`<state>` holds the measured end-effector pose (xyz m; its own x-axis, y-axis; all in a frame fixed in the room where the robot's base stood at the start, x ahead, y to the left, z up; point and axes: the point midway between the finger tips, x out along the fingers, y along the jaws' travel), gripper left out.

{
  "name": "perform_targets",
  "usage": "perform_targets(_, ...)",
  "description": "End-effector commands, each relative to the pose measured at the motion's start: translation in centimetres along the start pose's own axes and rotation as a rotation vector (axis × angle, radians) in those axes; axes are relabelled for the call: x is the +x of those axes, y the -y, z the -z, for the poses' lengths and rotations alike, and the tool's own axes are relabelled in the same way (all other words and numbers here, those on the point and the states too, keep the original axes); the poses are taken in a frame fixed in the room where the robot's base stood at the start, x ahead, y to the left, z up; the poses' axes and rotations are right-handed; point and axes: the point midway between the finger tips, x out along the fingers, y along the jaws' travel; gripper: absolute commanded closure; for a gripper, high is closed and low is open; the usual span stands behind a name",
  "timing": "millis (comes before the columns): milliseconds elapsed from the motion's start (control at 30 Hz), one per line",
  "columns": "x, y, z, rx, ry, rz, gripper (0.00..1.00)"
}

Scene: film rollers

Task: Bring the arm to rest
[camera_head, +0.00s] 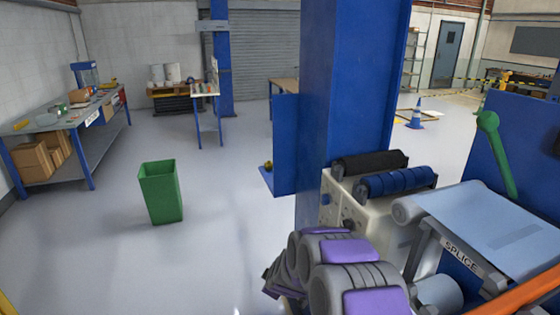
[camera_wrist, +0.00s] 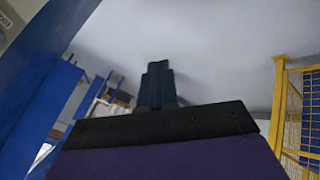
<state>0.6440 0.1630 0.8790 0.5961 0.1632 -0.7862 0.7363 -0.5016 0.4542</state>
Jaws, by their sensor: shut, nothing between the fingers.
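My arm shows in the head view at the bottom centre, grey with purple panels, folded beside the film roller machine. My gripper (camera_wrist: 158,85) shows in the wrist view as dark fingers pressed together, with nothing between them. It points over open grey floor and touches nothing that I can see there. In the head view the fingertips are hidden behind the arm links or out of frame.
A blue column (camera_head: 345,90) and the roller machine (camera_head: 370,205) stand close to my arm on the right. A green bin (camera_head: 161,192) stands on clear floor at left. A yellow mesh fence (camera_wrist: 281,110) is at right in the wrist view.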

Motion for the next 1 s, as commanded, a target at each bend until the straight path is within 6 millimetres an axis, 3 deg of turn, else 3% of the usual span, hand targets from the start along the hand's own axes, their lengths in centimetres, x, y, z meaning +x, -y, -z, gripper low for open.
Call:
perform_targets(33,-2.1,-0.2,0.3,0.038,-0.007,0.027,1.0)
perform_targets(233,-9.3,1.2,0.1,0.185,0.016,0.156,1.0)
perform_targets(467,-17.7,3.6,-2.2,0.351,0.11,0.277,1.0)
perform_targets(733,-27.7,7.1,-7.0,0.551,0.291,0.355,1.0)
perform_targets(1000,-37.2,11.7,-13.3,0.775,0.531,0.358,1.0)
